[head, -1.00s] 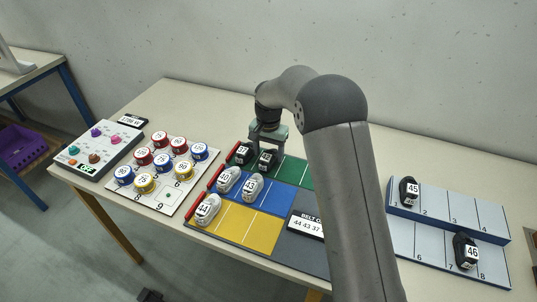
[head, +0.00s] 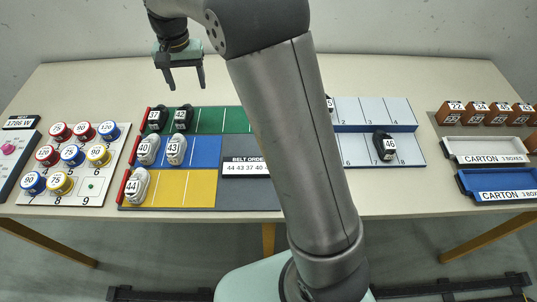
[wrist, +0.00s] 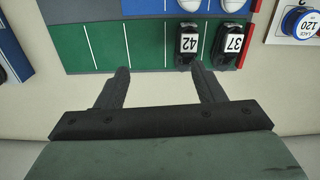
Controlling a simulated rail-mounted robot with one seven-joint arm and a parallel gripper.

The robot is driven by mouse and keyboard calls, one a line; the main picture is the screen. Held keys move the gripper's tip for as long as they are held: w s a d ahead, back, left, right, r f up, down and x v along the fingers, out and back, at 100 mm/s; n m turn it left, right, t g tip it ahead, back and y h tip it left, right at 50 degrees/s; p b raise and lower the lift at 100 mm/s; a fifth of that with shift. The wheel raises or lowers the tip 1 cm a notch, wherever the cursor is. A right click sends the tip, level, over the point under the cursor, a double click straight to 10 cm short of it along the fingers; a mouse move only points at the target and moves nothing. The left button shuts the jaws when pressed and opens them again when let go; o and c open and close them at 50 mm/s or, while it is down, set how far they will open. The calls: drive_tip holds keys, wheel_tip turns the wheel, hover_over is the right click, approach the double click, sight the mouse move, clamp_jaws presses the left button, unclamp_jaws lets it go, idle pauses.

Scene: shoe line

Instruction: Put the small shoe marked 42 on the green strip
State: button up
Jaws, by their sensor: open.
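The small black shoe marked 42 (wrist: 189,45) stands on the green strip (wrist: 108,44), beside the black shoe marked 37 (wrist: 231,45). In the head view the shoe marked 42 (head: 182,117) is second from the left on the green strip (head: 215,120), with the other black shoe (head: 156,118) at the strip's left end. My gripper (head: 186,82) is open and empty, raised behind the green strip and apart from the shoes. In the wrist view both fingers of my gripper (wrist: 164,74) show with a wide gap between them.
The blue strip (head: 205,151) holds white shoes 40 (head: 148,149) and 43 (head: 175,149). The yellow strip (head: 185,194) holds shoe 44 (head: 136,186). A numbered rack (head: 362,127) with shoe 46 (head: 384,146) stands right. Round tins (head: 73,155) are left. Green strip's right part is bare.

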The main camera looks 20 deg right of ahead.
drive_tip(key=s+d+f+n, duration=0.1)
drive_tip(key=s+d, duration=0.3)
drive_tip(key=s, duration=0.6)
drive_tip(key=s+d+f+n, duration=0.1)
drive_tip(key=s+d, duration=0.3)
drive_tip(key=s, duration=0.7)
drive_tip(key=s+d+f+n, duration=0.1)
drive_tip(key=s+d, duration=0.4)
drive_tip(key=s, duration=0.5)
drive_tip(key=shift+s, duration=0.3)
